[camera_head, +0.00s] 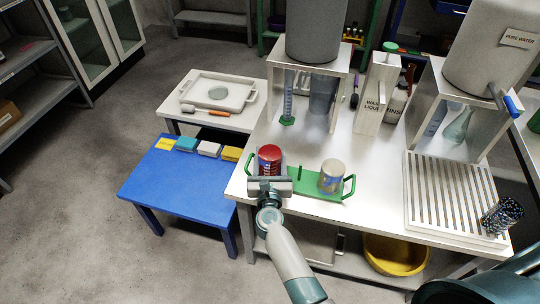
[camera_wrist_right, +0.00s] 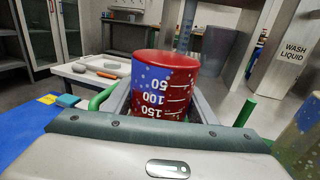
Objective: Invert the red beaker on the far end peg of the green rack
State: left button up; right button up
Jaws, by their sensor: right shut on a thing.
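The red beaker (camera_head: 270,157) is upside down at the left end of the green rack (camera_head: 308,190). In the right wrist view the beaker (camera_wrist_right: 165,85) shows its closed red base on top, with the 50 mark above 150. My right gripper (camera_head: 269,186) is shut on it from the near side; the jaws (camera_wrist_right: 163,108) flank its lower part. The beaker's rim and any peg under it are hidden, so I cannot tell whether it rests on the peg. A bare green peg (camera_head: 300,172) stands to its right. My left gripper is not in view.
A pale beaker (camera_head: 332,172) stands at the rack's right end. A blue table (camera_head: 175,182) with sponges is at left, a white tray (camera_head: 218,93) behind it. A wash-liquid box (camera_head: 374,98) and slatted drainer (camera_head: 450,200) stand to the right.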

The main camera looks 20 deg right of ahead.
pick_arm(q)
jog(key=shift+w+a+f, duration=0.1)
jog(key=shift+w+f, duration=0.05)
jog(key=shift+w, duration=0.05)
pick_arm(e)
jog(key=shift+f, duration=0.1)
pick_arm(q)
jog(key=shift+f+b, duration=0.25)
jog(key=shift+b, duration=0.05)
pick_arm(e)
jog(key=shift+f, duration=0.2)
jog(key=o, duration=1.2)
jog(key=shift+o, duration=0.2)
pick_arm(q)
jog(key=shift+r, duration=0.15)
pick_arm(e)
jog(key=shift+r, duration=0.15)
